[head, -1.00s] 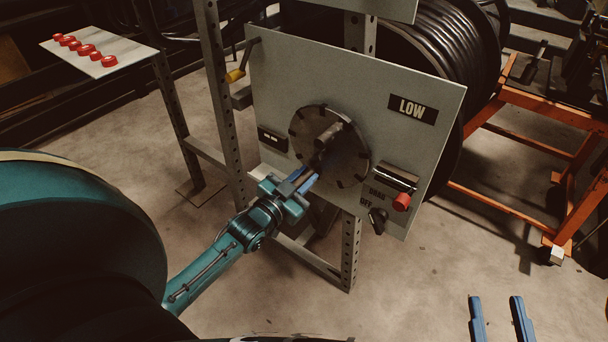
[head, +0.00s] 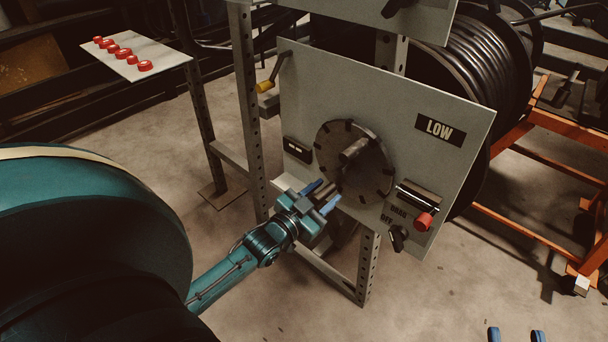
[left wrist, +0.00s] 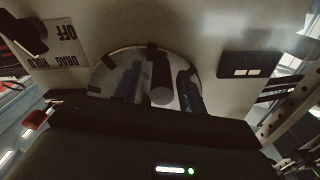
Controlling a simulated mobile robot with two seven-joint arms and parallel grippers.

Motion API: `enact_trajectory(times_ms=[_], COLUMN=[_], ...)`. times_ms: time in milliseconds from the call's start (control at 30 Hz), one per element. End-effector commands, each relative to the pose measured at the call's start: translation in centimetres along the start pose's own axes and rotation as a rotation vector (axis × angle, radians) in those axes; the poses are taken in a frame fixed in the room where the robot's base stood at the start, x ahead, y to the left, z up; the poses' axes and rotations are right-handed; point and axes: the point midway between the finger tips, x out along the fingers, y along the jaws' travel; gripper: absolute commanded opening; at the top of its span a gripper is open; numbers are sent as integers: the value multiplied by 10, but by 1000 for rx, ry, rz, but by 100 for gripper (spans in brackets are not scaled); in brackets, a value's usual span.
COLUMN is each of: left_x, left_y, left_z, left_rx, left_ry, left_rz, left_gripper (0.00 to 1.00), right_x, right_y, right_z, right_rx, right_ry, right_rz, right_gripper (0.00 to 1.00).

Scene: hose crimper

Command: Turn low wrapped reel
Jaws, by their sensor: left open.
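The LOW panel (head: 300,97) carries a round dark disc (head: 374,180) with notches at its rim and a stubby cylindrical handle (head: 353,151) sticking out. My left gripper (head: 322,196) is open at the disc's lower left, its blue fingers pointing towards it. In the left wrist view the handle (left wrist: 162,95) appears between the two fingers (left wrist: 160,88), in front of the disc (left wrist: 106,72). I cannot tell whether they reach around it; nothing touches visibly. The black-wound reel (head: 490,65) is behind the panel. Only my right gripper's fingertips (head: 515,336) show, apart, at the bottom edge.
A red-ended lever (head: 424,220) and black DRAG/OFF knob (head: 398,238) sit right of the disc. A yellow-gripped crank (head: 266,86) is at the panel's left. Perforated steel posts (head: 368,265) stand close to my left arm. An orange frame (head: 540,245) stands right.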

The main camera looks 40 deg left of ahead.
Motion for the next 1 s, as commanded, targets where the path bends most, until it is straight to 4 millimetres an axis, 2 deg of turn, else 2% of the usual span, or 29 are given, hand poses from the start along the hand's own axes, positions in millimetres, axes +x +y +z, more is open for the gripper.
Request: enact_trajectory(times_ms=[67,133,300,500,700,1000], left_x=[-17,-33,-72,-104,-116,-117], left_y=[0,-1,0,0,0,0], left_z=[-3,-2,-3,-2,-1,-1], left_rx=[0,0,-1,-2,-1,-1], left_ry=[-3,-5,-4,-2,0,1], left_rz=[1,1,0,0,-1,-1], left_gripper=[41,41,41,41,41,41], right_x=[1,-2,-2,-3,-4,-4], right_y=[2,4,8,11,11,11], right_z=[-6,4,5,8,9,10], right_rx=[-12,-5,17,36,44,44], right_ry=[1,-49,-124,-182,-204,-205], right_rz=[0,10,21,26,26,26], right_gripper=[36,36,36,36,36,36])
